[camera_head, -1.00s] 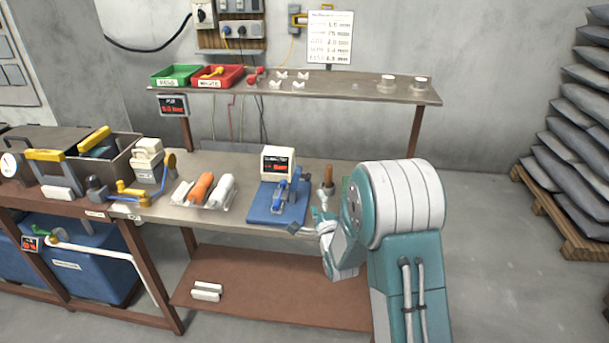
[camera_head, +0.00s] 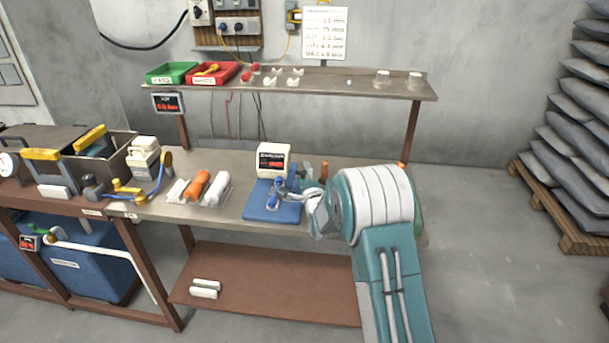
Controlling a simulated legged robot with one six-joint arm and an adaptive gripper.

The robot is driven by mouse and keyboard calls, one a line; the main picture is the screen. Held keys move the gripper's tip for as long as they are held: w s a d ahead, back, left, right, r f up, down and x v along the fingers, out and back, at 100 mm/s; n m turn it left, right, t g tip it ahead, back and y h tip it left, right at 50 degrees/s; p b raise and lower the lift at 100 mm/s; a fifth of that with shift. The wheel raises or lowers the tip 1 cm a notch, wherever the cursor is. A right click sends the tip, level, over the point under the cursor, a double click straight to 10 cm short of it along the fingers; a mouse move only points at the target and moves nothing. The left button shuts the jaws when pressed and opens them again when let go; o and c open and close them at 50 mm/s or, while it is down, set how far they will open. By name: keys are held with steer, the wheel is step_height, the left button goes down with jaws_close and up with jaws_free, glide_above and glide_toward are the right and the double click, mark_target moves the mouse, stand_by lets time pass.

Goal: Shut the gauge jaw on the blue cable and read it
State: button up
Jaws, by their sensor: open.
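The gauge stands on the middle table, with a white display box (camera_head: 273,158) at the back and a blue base plate (camera_head: 262,208) in front. The display has red characters too small to read. The blue jaw (camera_head: 291,179) rises from the plate, partly covered by my gripper (camera_head: 281,194). My gripper reaches in from the right and is open at the jaw; I cannot tell whether it touches it. I cannot make out a separate blue cable in the jaw. My arm hides the table's right end.
Orange and white rolls (camera_head: 199,186) lie left of the gauge. Brass fittings with a blue curved line (camera_head: 160,180) are farther left. A shelf (camera_head: 330,84) behind carries a green bin (camera_head: 171,73) and a red bin (camera_head: 212,73). A printed chart (camera_head: 325,33) hangs above.

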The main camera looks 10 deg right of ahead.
steer(key=shift+a, duration=0.15)
jaws_close()
steer(key=shift+a, duration=0.1)
